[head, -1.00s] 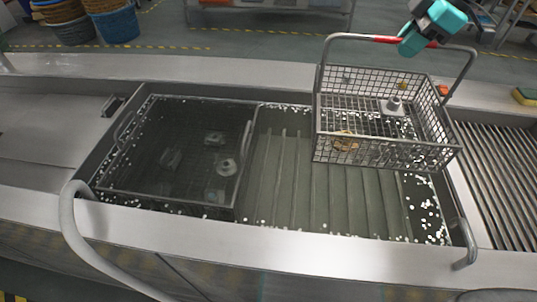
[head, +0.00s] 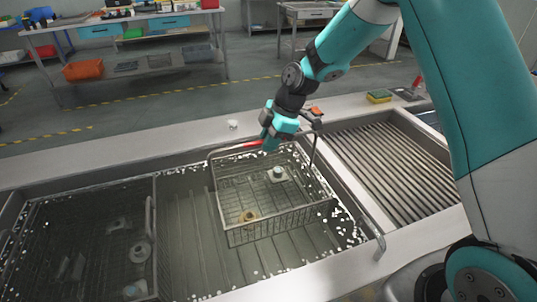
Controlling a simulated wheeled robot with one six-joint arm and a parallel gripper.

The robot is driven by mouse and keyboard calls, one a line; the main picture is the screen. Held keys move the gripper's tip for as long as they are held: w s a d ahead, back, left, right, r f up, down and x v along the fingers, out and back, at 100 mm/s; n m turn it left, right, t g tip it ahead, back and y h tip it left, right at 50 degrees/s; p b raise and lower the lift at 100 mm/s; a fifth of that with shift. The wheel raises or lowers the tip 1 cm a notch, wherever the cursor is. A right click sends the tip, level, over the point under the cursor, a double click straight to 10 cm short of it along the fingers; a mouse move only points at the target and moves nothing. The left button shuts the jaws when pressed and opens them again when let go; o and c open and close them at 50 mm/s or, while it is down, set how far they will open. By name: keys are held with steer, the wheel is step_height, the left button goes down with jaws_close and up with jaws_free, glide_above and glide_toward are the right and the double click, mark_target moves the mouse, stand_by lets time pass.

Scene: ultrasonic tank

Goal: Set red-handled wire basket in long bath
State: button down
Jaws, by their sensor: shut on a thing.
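My gripper (head: 272,140) is shut on the red grip of the wire basket's tall handle. The red-handled wire basket (head: 285,222) hangs level at the right part of the long bath (head: 190,240). Its lower part looks down at the water, but I cannot tell if it rests on the bath floor. Inside it lie a grey fitting with a pale top (head: 278,174) and a small brass-coloured part (head: 248,216). My fingers hide part of the red grip.
A second, darker basket (head: 152,225) with metal parts sits submerged at the left of the bath. White floating bits dot the water. A ribbed drainboard (head: 385,165) lies to the right, with a yellow-green sponge (head: 379,96) behind it. Open water lies between the baskets.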

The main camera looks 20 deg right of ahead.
steer(key=shift+f+p, duration=0.3)
steer(key=shift+f, duration=2.3)
steer(key=c, duration=1.1)
jaws_free()
steer(key=w+b+v, duration=0.1)
steer(key=b+v, duration=0.1)
steer(key=v, duration=0.9)
steer(key=s+a+r+m, duration=0.2)
steer(key=s+a+r, duration=0.1)
steer(key=s+r, duration=0.25)
steer(key=s+a+r+m, duration=0.1)
steer(key=s+a+m, duration=0.1)
steer(key=s, duration=0.6)
steer(key=s+a+r+m, duration=0.2)
steer(key=s+m, duration=0.2)
steer(key=s, duration=0.5)
steer(key=s+a+r+m+g, duration=0.1)
steer(key=s+a+m, duration=0.1)
steer(key=s, duration=0.6)
steer(key=shift+s+a+r+m+h, duration=0.15)
steer(key=shift+s+r+m+h, duration=0.2)
steer(key=shift+m, duration=0.25)
